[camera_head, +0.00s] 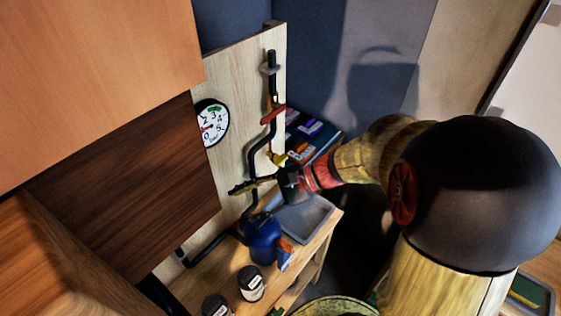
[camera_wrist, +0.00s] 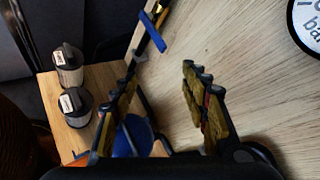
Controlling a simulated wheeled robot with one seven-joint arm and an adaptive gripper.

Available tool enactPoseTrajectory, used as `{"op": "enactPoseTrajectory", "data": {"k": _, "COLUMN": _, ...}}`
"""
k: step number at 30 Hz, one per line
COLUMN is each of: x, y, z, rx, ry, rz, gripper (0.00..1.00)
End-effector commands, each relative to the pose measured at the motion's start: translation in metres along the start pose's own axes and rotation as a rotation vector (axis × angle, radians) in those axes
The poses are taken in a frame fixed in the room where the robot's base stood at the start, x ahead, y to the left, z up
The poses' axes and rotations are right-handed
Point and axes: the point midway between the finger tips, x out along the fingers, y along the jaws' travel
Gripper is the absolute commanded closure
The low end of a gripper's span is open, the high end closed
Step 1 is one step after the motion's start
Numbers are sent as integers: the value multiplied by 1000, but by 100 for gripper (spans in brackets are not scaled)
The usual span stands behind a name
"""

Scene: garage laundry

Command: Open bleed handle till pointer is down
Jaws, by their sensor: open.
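The round white gauge (camera_head: 211,123) hangs on the pale wooden panel (camera_head: 232,90). Its small red pointer seems to point left, but its exact reading is hard to make out. In the wrist view only the gauge's edge (camera_wrist: 307,22) shows at top right. A blue lever handle (camera_wrist: 152,34) on the pipework shows in the wrist view, beyond my fingertips and slightly left. I cannot tell which handle is the bleed handle. My gripper (camera_wrist: 160,72) is open, with nothing visible between its fingers. In the head view, my gripper (camera_head: 236,189) reaches left across the black pipe at the panel.
A red handle (camera_head: 273,114) and a yellow fitting (camera_head: 277,159) sit on the pipe above my gripper. Below stand a blue vessel (camera_head: 262,240), a grey tray (camera_head: 305,218) and jars (camera_head: 251,284) on a wooden bench. A dark wooden cabinet (camera_head: 125,190) bounds the left.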

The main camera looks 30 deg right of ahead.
Motion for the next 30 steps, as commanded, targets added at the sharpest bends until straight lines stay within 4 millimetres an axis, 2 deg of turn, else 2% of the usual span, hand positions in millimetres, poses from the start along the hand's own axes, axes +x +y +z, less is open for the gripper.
{"op": "enactPoseTrajectory", "data": {"k": 1, "x": -4, "y": -13, "z": -27, "rx": 126, "ry": -39, "rz": -104, "gripper": 50}}
{"op": "enactPoseTrajectory", "data": {"k": 3, "x": -17, "y": -35, "z": -61, "rx": 283, "ry": -97, "rz": -264, "gripper": 46}}
{"op": "enactPoseTrajectory", "data": {"k": 6, "x": -42, "y": -56, "z": -114, "rx": 467, "ry": -162, "rz": -482, "gripper": 40}}
{"op": "enactPoseTrajectory", "data": {"k": 9, "x": -70, "y": -65, "z": -159, "rx": 595, "ry": -205, "rz": -661, "gripper": 39}}
{"op": "enactPoseTrajectory", "data": {"k": 12, "x": -91, "y": -66, "z": -191, "rx": 675, "ry": -232, "rz": -786, "gripper": 39}}
{"op": "enactPoseTrajectory", "data": {"k": 15, "x": -104, "y": -66, "z": -208, "rx": 715, "ry": -245, "rz": -856, "gripper": 39}}
{"op": "enactPoseTrajectory", "data": {"k": 18, "x": -106, "y": -68, "z": -214, "rx": 725, "ry": -249, "rz": -878, "gripper": 39}}
{"op": "enactPoseTrajectory", "data": {"k": 30, "x": -70, "y": -109, "z": -217, "rx": 722, "ry": -248, "rz": -873, "gripper": 39}}
